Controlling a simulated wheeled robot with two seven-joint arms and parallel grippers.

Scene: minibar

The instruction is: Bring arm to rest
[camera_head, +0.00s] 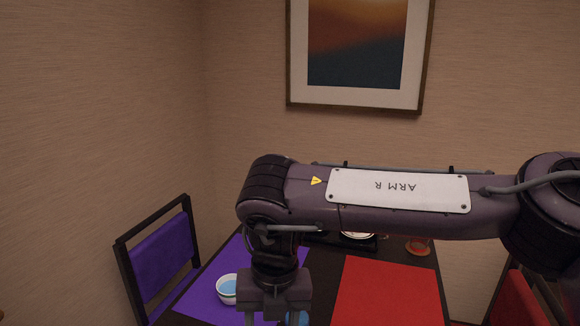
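My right arm (400,192), marked "ARM R", comes in from the right and stretches across the middle of the view. Its forearm bends down at the left end, and my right gripper (276,312) points down over the purple placemat (228,257) at the lower edge. Its fingers stand apart with mat showing between them; their tips are cut off by the frame edge. A small blue thing (294,319) shows low by the fingers, mostly hidden; I cannot tell what it is. My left gripper is not in view.
A dark table holds a white bowl (228,289) with blue inside, left of the gripper, a red placemat (389,290) and an orange-brown dish (418,246). A purple chair (161,258) stands left, a red chair (520,300) right. Walls and a framed picture (357,45) lie behind.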

